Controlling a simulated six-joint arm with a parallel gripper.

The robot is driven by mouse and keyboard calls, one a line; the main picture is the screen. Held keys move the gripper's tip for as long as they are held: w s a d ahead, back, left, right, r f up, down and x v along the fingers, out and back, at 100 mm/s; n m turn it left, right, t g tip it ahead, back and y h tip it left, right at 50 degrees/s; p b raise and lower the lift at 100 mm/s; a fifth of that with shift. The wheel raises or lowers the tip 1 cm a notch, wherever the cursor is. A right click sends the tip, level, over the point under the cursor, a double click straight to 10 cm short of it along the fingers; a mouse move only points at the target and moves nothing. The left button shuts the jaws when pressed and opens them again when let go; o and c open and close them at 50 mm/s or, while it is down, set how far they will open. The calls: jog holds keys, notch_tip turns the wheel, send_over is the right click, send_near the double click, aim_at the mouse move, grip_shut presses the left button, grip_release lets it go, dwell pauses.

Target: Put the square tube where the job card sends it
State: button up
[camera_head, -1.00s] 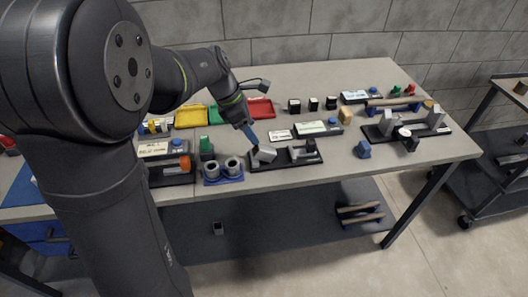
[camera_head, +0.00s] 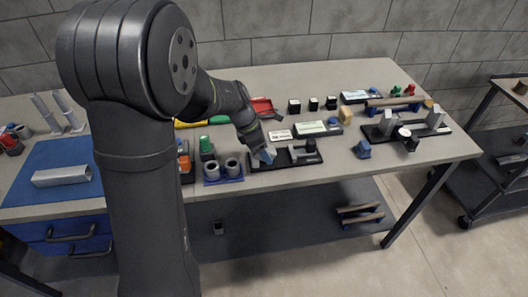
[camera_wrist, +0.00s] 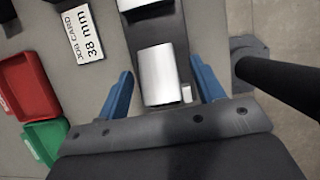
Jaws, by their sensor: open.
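A long silver square tube (camera_head: 62,176) lies on the blue mat (camera_head: 45,150) at the table's left. My gripper (camera_head: 262,154) is low over the black fixture plate (camera_head: 285,160) near the table's front edge. In the wrist view my open blue fingers (camera_wrist: 161,70) stand on either side of a silver metal block (camera_wrist: 156,78), with gaps. I cannot tell whether that block is part of the fixture or a separate piece. The job card (camera_wrist: 89,36) reads "JOB CARD 38 mm"; it also shows in the head view (camera_head: 280,135), behind the plate.
A blue holder with two grey rings (camera_head: 222,170) and a green-topped block (camera_head: 206,147) stand left of the plate. A red bin (camera_wrist: 26,85) and a green bin (camera_wrist: 46,139) lie behind. A second fixture (camera_head: 405,134) and a blue block (camera_head: 363,149) are to the right.

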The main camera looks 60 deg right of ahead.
jog(key=c, duration=1.3)
jog(key=shift+r, duration=0.1)
jog(key=shift+c, duration=0.2)
jog(key=shift+r, duration=0.5)
jog(key=r, duration=0.1)
jog(key=s+r, duration=0.1)
jog(key=r, duration=0.2)
jog(key=shift+s, duration=0.25)
jog(key=s+a+r, duration=0.2)
jog(key=s+r, duration=0.4)
jog(key=s, duration=0.3)
jog(key=w+d+f+m+t+y, duration=0.1)
jog(key=w, duration=0.2)
jog(key=w+d+f+m+t+y, duration=0.1)
jog(key=w+m+t, duration=0.1)
jog(key=w, duration=0.2)
jog(key=w+d+f+m+t+y, duration=0.1)
jog(key=w+f, duration=0.1)
jog(key=w, duration=0.2)
jog(key=shift+d+m+y, duration=0.3)
jog(key=shift+m+y, duration=0.1)
jog(key=w+d+m+t, duration=0.4)
jog(key=w+t, duration=0.2)
jog(key=w, duration=0.6)
jog(key=shift+d, duration=0.15)
